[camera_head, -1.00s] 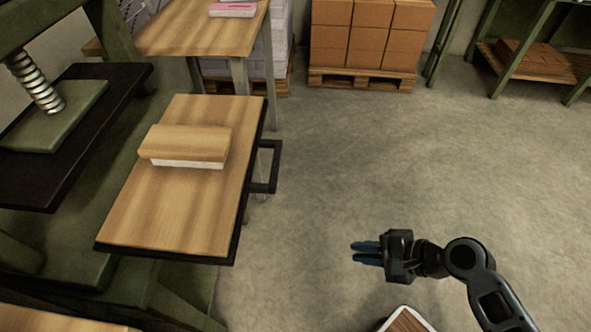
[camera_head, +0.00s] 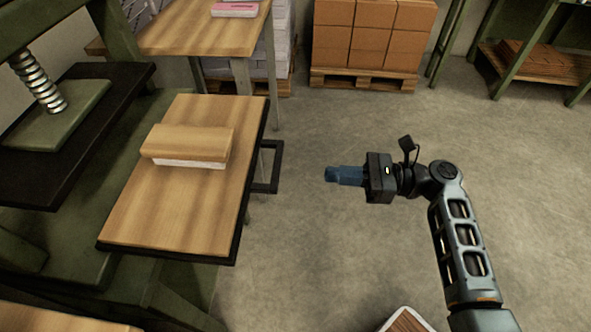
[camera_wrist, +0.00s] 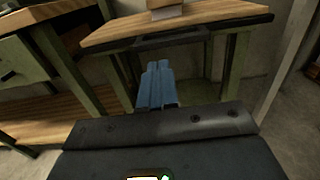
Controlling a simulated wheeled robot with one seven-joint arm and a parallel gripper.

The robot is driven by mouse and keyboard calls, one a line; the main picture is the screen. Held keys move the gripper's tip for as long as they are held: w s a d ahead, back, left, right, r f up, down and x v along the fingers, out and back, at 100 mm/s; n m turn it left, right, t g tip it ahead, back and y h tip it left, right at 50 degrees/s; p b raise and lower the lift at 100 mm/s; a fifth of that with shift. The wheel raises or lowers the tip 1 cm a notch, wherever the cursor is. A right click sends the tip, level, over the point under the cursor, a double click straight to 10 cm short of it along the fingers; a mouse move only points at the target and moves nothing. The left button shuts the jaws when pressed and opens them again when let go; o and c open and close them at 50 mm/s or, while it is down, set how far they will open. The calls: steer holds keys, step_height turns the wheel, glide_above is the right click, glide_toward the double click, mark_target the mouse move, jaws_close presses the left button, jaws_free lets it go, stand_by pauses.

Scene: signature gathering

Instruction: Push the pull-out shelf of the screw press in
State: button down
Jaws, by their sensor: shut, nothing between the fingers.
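The pull-out shelf (camera_head: 160,225) is a wooden board with a dark edge, extended to the right from the green screw press (camera_head: 60,125). A black handle (camera_head: 277,168) sticks out from its right edge. A wood-topped block with white paper under it (camera_head: 186,146) lies on the shelf. My gripper (camera_head: 330,174) is shut and empty, to the right of the handle with a gap between them, pointing left. In the wrist view the blue fingers (camera_wrist: 157,85) point at the shelf (camera_wrist: 240,14), whose handle (camera_wrist: 172,39) shows ahead of the fingertips.
A wooden table (camera_head: 205,35) with a pink-topped stack (camera_head: 234,9) stands behind the shelf. Cardboard boxes (camera_head: 372,40) stand on a pallet at the back. A green rack (camera_head: 520,50) is at the far right. The floor between is clear.

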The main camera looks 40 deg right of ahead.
mark_target(173, 164)
steer(key=x, duration=0.8)
steer(key=shift+w+a, duration=0.25)
steer(key=shift+a, duration=0.05)
steer(key=shift+a, duration=0.1)
steer(key=x, duration=2.4)
steer(key=shift+f+p, duration=0.2)
steer(key=shift+p, duration=0.2)
steer(key=shift+w+a, duration=0.45)
steer(key=shift+w, duration=0.05)
steer(key=shift+w+a+r, duration=0.15)
steer(key=shift+a+r, duration=0.1)
